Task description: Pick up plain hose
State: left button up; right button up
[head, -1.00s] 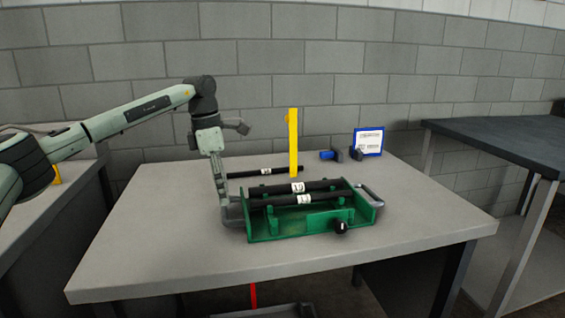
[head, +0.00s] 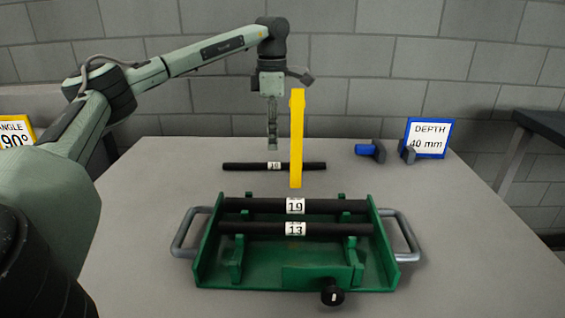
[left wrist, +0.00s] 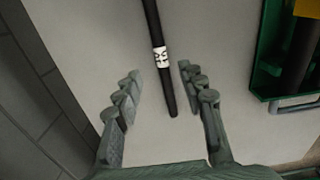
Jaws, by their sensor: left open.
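A black hose (head: 245,166) with a white label lies alone on the table behind the green tray. The label digits are too small to read surely. Two more black hoses, labelled 19 (head: 250,205) and 13 (head: 255,229), rest in the tray's supports. My left gripper (head: 272,147) points down just above and behind the loose hose, near its label. In the left wrist view the left gripper (left wrist: 159,71) is open and empty, and the loose hose (left wrist: 153,25) runs between its fingers, below them. My right gripper is out of view.
A yellow upright (head: 297,140) stands close to my left gripper, in front of the loose hose. The green tray (head: 300,277) has grey side handles and a black knob. A blue tool (head: 370,150) and a "DEPTH 40 mm" sign (head: 428,138) stand at the back right.

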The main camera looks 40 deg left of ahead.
aim_at(275, 165)
pick_arm(q)
notch_tip(275, 165, down, 7)
jog(key=shift+d+r, duration=0.1)
jog(key=shift+r, duration=0.1)
grip_shut()
dwell(0.3)
